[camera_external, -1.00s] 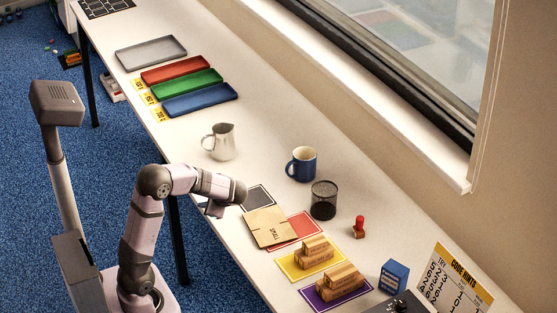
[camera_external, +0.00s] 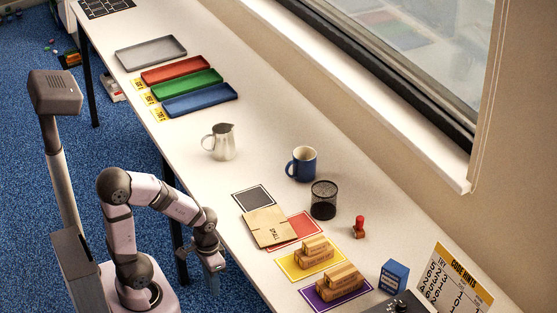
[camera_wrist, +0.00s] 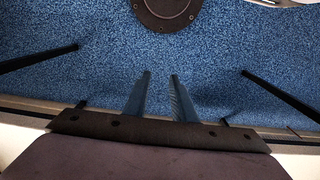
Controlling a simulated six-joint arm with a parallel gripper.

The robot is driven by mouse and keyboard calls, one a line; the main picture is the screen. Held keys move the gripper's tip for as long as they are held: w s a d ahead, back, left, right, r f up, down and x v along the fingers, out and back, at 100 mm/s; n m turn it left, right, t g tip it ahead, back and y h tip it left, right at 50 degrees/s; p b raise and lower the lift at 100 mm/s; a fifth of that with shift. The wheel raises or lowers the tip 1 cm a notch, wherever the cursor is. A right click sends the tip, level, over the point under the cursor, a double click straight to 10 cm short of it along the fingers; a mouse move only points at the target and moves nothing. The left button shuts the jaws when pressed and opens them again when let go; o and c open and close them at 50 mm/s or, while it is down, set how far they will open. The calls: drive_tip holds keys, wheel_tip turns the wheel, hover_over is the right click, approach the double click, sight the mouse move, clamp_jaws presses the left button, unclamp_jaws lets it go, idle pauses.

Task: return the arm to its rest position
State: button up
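My gripper (camera_external: 213,264) hangs low in front of the table's near edge, over the blue floor, pointing down. In the wrist view its two fingers (camera_wrist: 160,78) stand apart with only blue carpet between them, so it is open and empty. My arm is folded back, with its elbow raised above my base and the forearm sloping down to the right.
On the table (camera_external: 205,175) are a flat carton (camera_external: 268,227), a black mat (camera_external: 254,198), a jug (camera_external: 220,142), a blue mug (camera_external: 301,163), a mesh cup (camera_external: 323,201) and wooden blocks (camera_external: 313,252). Coloured trays (camera_external: 200,98) lie farther back. The floor near my gripper looks clear.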

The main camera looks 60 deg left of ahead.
wheel_tip(320, 180, up, 11)
drive_tip(key=p, duration=0.9)
